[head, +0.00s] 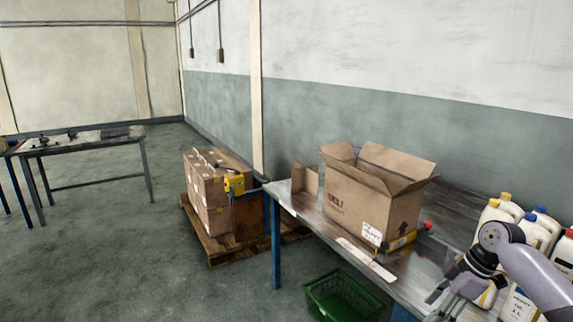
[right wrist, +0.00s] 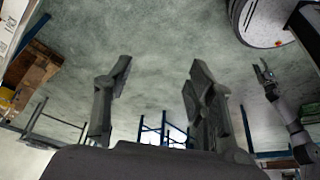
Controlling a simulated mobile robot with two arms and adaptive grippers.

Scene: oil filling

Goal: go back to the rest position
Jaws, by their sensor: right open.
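My right arm comes in at the lower right of the head view. Its gripper (head: 437,304) is over the table's front edge, beside the bottles. In the right wrist view the two fingers of this gripper (right wrist: 158,78) stand wide apart with nothing between them, and floor shows beyond. What seems to be my left arm shows at the right of the right wrist view, its small gripper (right wrist: 263,72) apart from everything; its jaws are too small to judge. The left gripper is not in the head view.
An open cardboard box (head: 352,200) stands on the metal table (head: 318,213). Several white bottles (head: 492,216) with coloured caps stand close to my right arm. A green crate (head: 335,290) is on the floor beneath. Boxes sit on a pallet (head: 207,246).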

